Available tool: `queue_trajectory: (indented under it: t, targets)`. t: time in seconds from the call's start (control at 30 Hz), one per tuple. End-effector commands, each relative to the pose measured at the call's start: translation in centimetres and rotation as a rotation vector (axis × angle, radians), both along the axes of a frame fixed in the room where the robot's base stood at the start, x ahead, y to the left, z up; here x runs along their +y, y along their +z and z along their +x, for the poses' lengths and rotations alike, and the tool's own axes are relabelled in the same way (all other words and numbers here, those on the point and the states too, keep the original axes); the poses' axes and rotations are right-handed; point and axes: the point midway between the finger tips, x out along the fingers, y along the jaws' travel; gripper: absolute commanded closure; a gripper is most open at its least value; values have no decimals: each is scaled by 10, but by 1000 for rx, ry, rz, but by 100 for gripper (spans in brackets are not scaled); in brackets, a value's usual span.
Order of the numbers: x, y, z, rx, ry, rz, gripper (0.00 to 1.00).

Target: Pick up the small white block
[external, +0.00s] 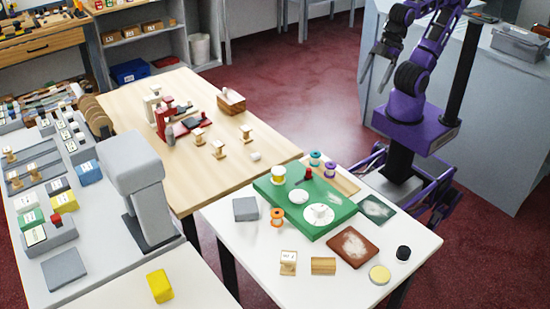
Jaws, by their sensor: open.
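A small white block (255,156) lies on the light wooden table (225,184), near its right edge. It is tiny in this view, and its exact shape is hard to tell. My gripper (376,73) hangs in the air at the upper right, fingers apart and empty. It is well to the right of the block and not touching anything. My purple arm rises beside a grey counter.
Several small stamp-like pieces (218,149) stand beside the block. A red device (175,122) and a brown box (231,101) sit farther back. The white table (236,235) in front holds a green board (333,220) with spools. Red floor lies between my arm and the wooden table.

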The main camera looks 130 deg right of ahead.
Motion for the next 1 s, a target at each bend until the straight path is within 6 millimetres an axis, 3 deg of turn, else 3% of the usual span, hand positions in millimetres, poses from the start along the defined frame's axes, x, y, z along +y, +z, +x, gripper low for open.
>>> queue_trajectory:
  t: [0.03, 0.1, 0.43, 0.57, 0.77, 0.83, 0.97, 1.0]
  targets:
    - [0, 0, 0, 0, 0, 1, 20]
    - [0, 0, 0, 0, 0, 1, 32]
    - [2, 2, 3, -7, 6, 8, 32]
    - [10, 16, 19, -50, 40, 52, 32]
    - [33, 59, 71, -172, 123, 187, 32]
    - [35, 79, 98, -243, 149, 208, 32]
    - [11, 137, 168, -492, 205, 121, 32]
    - [1, 159, 190, -583, 225, 72, 32]
